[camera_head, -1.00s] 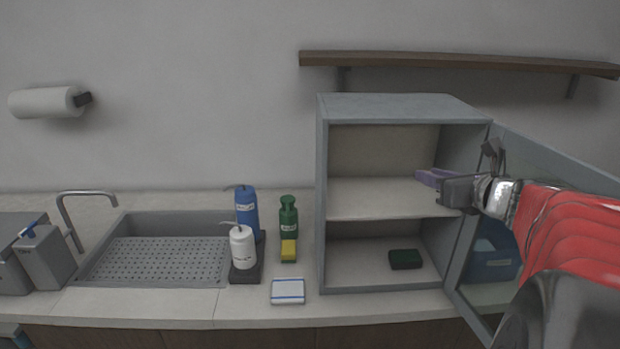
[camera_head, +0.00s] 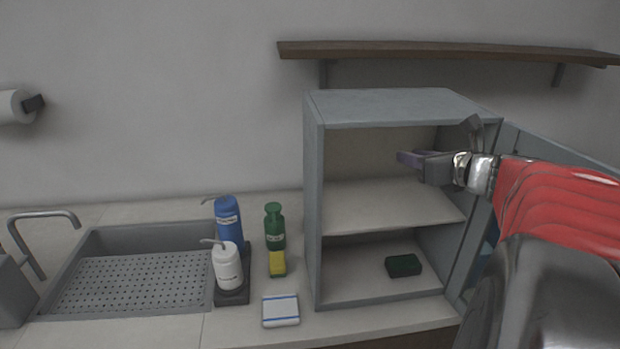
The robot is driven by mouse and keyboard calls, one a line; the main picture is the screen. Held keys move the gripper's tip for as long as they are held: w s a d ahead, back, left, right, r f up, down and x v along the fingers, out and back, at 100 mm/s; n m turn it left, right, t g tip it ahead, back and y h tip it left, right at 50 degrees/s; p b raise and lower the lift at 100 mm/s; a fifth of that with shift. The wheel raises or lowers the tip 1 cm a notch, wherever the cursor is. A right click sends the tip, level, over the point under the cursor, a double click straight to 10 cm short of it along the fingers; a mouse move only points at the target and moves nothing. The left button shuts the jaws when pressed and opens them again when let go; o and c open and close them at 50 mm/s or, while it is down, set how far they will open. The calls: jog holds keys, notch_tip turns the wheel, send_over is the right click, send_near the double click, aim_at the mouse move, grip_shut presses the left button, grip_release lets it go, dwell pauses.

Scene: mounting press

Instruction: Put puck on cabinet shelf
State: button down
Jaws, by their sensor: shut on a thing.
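My gripper (camera_head: 428,165) reaches in from the right through the open front of the grey cabinet (camera_head: 314,205), above its middle shelf (camera_head: 375,208). It is shut on a small purple-grey piece (camera_head: 409,158) at its tip, which appears to be the puck. The gripper partly hides it, and I cannot make out its full shape. A gap shows between this piece and the shelf surface below. The bare part of the middle shelf in view is empty.
A dark green block (camera_head: 403,265) lies on the cabinet floor. The cabinet door (camera_head: 540,158) stands open at right, close to my arm. A wooden wall shelf (camera_head: 440,54) runs above. Bottles, a yellow item (camera_head: 277,263) and a sink (camera_head: 135,270) are left.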

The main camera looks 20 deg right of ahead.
send_over(405, 204)
jog(key=shift+a+f, duration=0.1)
jog(key=shift+f, duration=3)
jog(key=shift+f, duration=1.85)
jog(key=shift+f, duration=0.1)
jog(key=c, duration=1.5)
grip_release()
jog(key=v, duration=1.2)
